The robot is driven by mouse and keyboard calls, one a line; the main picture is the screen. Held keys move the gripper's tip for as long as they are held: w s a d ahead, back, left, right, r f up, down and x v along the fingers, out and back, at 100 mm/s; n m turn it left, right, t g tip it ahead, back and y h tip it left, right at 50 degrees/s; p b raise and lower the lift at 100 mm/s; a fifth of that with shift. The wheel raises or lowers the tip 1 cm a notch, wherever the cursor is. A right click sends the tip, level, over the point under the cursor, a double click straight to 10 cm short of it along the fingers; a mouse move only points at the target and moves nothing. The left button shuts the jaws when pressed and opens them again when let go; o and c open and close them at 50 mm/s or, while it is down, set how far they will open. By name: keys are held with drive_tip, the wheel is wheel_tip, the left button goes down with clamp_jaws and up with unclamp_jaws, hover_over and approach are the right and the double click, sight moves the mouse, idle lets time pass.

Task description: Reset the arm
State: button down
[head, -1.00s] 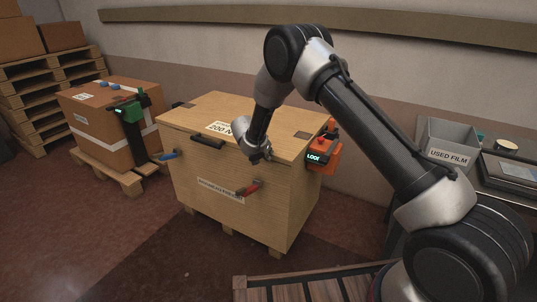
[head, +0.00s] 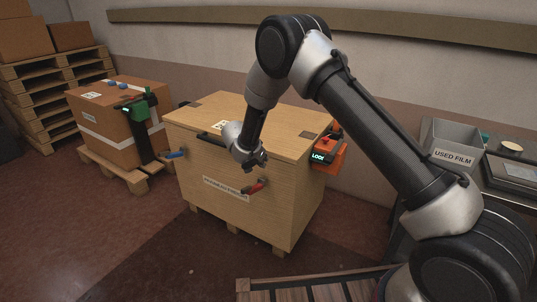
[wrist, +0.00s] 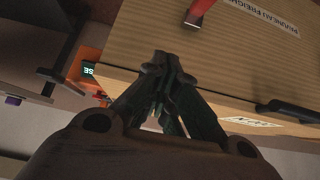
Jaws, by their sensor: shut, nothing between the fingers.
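My arm reaches across the head view from the lower right, bent at a high elbow. My gripper shows in the wrist view (wrist: 162,75), where its fingers are together and hold nothing. In the head view my gripper (head: 254,166) hangs in front of the upper front of the wooden crate (head: 290,200). I cannot tell its exact gap to the crate. The crate has a closed lid, a black handle and a red-handled latch (head: 256,187). The red latch also shows at the top of the wrist view (wrist: 200,12).
A taped carton (head: 104,135) with a green tool stands on a pallet at left. A grey "USED FILM" bin (head: 450,150) is at right. Open floor lies front left.

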drive_tip(key=s+d+f+n+g+h, duration=0.1)
drive_tip(key=s+d+n+g+h, duration=0.1)
drive_tip(key=s+d+n, duration=0.45)
drive_tip(key=s+d+r+y, duration=0.2)
drive_tip(key=s+d+r, duration=0.6)
drive_tip(key=s+r, duration=0.4)
drive_tip(key=s+d+r+y, duration=0.2)
drive_tip(key=s+d+r, duration=0.6)
drive_tip(key=s+r, duration=0.3)
drive_tip(key=s+d+r+y, duration=0.2)
drive_tip(key=s+d+r, duration=0.6)
drive_tip(key=s+r, duration=0.4)
drive_tip(key=s, duration=0.3)
drive_tip(key=shift+s+d+r+n+y, duration=0.2)
drive_tip(key=shift+s+r+n+y, duration=0.1)
drive_tip(key=shift+n+y, duration=0.1)
